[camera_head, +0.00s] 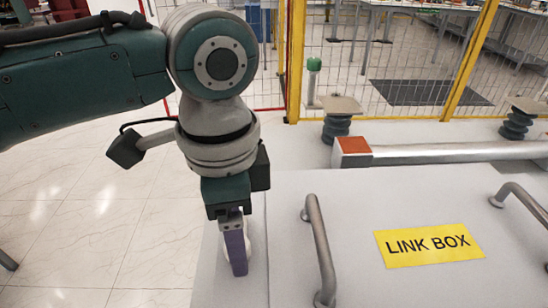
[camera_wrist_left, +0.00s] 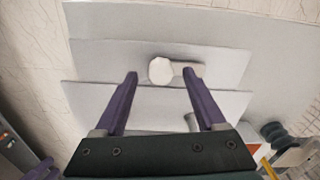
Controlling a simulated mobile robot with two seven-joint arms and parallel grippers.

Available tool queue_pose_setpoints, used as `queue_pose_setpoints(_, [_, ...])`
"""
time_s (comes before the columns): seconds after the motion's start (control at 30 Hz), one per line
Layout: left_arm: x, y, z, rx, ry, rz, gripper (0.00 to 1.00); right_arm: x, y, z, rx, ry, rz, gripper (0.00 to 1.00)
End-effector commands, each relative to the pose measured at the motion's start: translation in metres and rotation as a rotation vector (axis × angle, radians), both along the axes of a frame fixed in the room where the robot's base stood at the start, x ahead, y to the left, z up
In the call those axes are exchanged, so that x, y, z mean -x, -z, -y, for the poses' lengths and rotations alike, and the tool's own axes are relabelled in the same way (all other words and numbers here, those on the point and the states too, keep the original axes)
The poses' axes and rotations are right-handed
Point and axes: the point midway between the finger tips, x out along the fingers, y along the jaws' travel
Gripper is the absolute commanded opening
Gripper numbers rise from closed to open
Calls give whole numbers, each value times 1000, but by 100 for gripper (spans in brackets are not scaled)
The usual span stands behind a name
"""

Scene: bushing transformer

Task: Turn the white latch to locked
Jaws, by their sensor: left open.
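The white latch (camera_wrist_left: 160,71) shows in the left wrist view as a round white knob with a pale bar reaching to the right. My left gripper (camera_wrist_left: 160,76) is open, with its two purple fingers apart on either side of the knob. The right fingertip overlaps the latch's bar in the picture; I cannot tell if they touch. In the head view my left gripper (camera_head: 237,257) points down at the left edge of the grey box and hides most of the latch.
The grey box top (camera_head: 375,205) carries a yellow LINK BOX label (camera_head: 428,245), a left bar handle (camera_head: 319,250) and a right bar handle (camera_head: 525,208). Behind it are a grey bar with an orange end (camera_head: 353,146) and dark ribbed insulators (camera_head: 336,125). Yellow-framed fencing stands beyond.

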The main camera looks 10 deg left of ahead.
Motion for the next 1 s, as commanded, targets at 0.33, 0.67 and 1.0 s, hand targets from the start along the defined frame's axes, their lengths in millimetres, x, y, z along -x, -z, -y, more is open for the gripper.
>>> queue_pose_setpoints(0.33, [0,11,0,0,1,1,73,-2,1,0,1,-1,5,50])
queue_pose_setpoints(0.67, [0,11,0,0,0,1,42,-2,1,1,3,-2,6,50])
queue_pose_setpoints(1.0, [0,11,0,0,0,1,4,-2,1,1,3,-2,6,50])
